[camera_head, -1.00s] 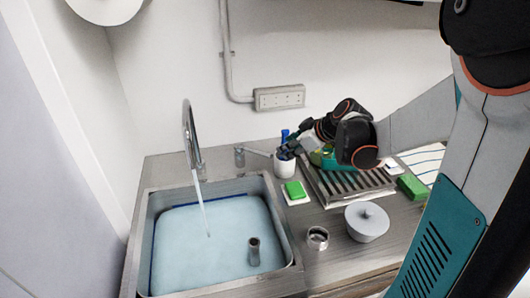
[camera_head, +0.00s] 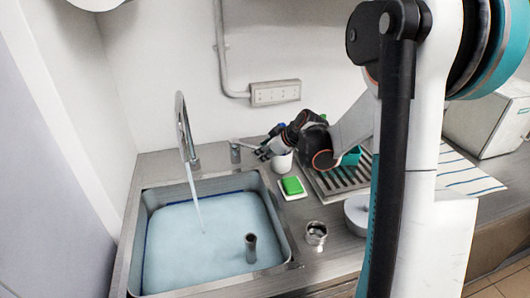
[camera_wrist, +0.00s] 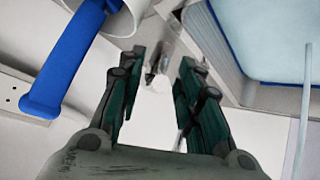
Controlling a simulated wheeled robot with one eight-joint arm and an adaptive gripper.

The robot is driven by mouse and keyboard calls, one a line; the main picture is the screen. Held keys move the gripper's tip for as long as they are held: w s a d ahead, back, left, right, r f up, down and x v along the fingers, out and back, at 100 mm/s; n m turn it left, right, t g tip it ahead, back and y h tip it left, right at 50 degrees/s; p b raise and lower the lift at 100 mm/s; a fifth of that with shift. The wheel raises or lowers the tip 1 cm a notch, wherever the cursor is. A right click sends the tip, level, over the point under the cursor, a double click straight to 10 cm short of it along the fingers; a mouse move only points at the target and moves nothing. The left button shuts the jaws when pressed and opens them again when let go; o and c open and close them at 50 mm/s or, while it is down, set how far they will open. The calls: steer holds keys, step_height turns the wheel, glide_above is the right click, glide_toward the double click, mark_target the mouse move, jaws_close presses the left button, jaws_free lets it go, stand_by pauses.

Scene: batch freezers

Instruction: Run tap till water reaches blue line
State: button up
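The tap spout (camera_head: 182,125) stands behind the sink's back left edge, and a water stream (camera_head: 196,200) runs from it into the sink (camera_head: 282,225). Pale blue water (camera_head: 180,250) covers the basin floor. The blue line (camera_head: 165,202) shows on the back wall, with the water surface close to it; the exact gap is hard to judge. The tap lever unit (camera_head: 236,152) stands right of the spout. My gripper (camera_head: 264,153) is beside the lever's end, its fingers apart. In the wrist view my gripper (camera_wrist: 160,85) is open and empty, with the lever (camera_wrist: 160,62) ahead between its fingers.
A white cup (camera_head: 283,163) with a blue-handled brush (camera_wrist: 65,65) stands close beside my gripper. A green sponge (camera_head: 292,185) on a dish, a metal ring (camera_head: 316,232) and a drying rack (camera_head: 335,182) lie right of the sink. A standpipe (camera_head: 251,247) rises from the water.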

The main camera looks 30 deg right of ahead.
steer(key=shift+c, duration=0.6)
jaws_close()
steer(key=s+a+m+h, duration=0.1)
steer(key=a+m+h, duration=0.4)
steer(key=a+m, duration=0.2)
steer(key=shift+a+h, duration=0.4)
steer(key=shift+a, duration=0.75)
